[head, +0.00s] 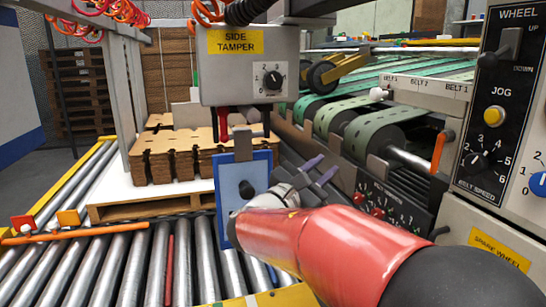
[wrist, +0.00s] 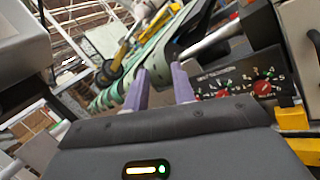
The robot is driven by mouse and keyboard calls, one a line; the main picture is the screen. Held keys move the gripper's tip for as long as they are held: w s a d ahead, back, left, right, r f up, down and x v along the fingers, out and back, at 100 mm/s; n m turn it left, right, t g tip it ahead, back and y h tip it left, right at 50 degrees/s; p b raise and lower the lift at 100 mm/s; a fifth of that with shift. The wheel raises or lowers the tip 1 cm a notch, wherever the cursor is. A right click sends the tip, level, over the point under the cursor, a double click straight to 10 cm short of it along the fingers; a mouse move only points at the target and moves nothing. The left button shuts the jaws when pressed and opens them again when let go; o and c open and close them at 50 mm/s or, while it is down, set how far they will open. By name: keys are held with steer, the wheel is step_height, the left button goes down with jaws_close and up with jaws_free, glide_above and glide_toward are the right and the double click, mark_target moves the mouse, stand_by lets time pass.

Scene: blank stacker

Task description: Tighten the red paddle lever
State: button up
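A narrow red lever-like part (head: 222,118) hangs under the left side of the grey SIDE TAMPER box (head: 238,82), above the stacked cardboard, in the head view. I cannot tell for sure that it is the red paddle lever. My gripper (head: 320,168) is right of and below it, well apart, in front of the belt machine. Its two purple fingers are spread with nothing between them. In the wrist view the fingers (wrist: 160,84) point toward the green belts and a dark panel; no red lever shows clearly there.
A blue plate (head: 234,178) with a dark knob stands left of my gripper. A dark panel (head: 388,205) with red knobs is close behind my arm. An orange handle (head: 440,150) is on the right. Rollers (head: 100,262) fill the lower left; cardboard stacks (head: 170,163) stand behind.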

steer(key=s+d+f+m+g+y+p, duration=0.2)
steer(key=s+d+f+m+g, duration=0.25)
steer(key=s+d, duration=0.3)
steer(key=s+d+f+m+g+y+p, duration=0.2)
steer(key=s+d+f+m+g+y, duration=0.1)
steer(key=s+d+m+g, duration=0.35)
steer(key=s+a+f+m+t+y+p, duration=0.1)
steer(key=s+a+f+m+y, duration=0.1)
steer(key=s+m+y, duration=0.3)
steer(key=s+a+f+m+y+p, duration=0.1)
steer(key=s+a+m+y, duration=0.3)
steer(key=s, duration=0.5)
steer(key=shift+a+f+m+t+y+p, duration=0.4)
steer(key=shift+a+m+p, duration=0.35)
steer(key=shift+m, duration=0.25)
